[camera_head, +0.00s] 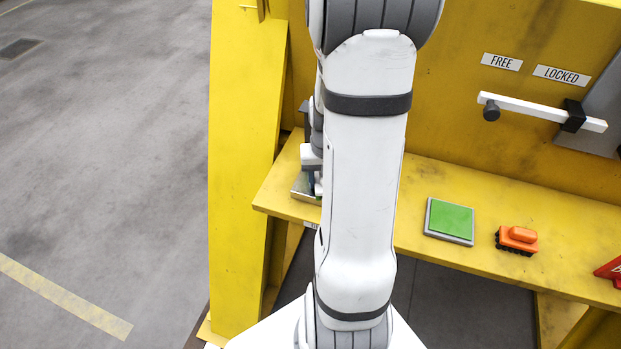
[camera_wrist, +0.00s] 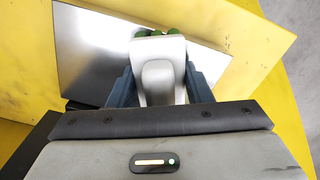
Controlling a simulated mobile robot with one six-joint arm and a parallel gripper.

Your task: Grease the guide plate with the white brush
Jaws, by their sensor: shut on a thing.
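My gripper (camera_wrist: 158,88) is shut on the white brush (camera_wrist: 160,72), with a dark finger on each side of it. Green shows at the brush's far end, over the shiny metal guide plate (camera_wrist: 92,58). I cannot tell whether the bristles touch the plate. The plate's visible surface looks bare and silver. In the head view the guide plate (camera_head: 302,190) shows only in part at the left end of the yellow shelf, and my arm hides most of the gripper and brush.
A grey-rimmed green pad (camera_head: 450,220) and an orange brush (camera_head: 517,239) with dark bristles lie on the yellow shelf (camera_head: 490,190). A red object (camera_head: 611,270) is at the right edge. A white lever (camera_head: 545,110) sticks out below FREE and LOCKED labels. Open floor lies left.

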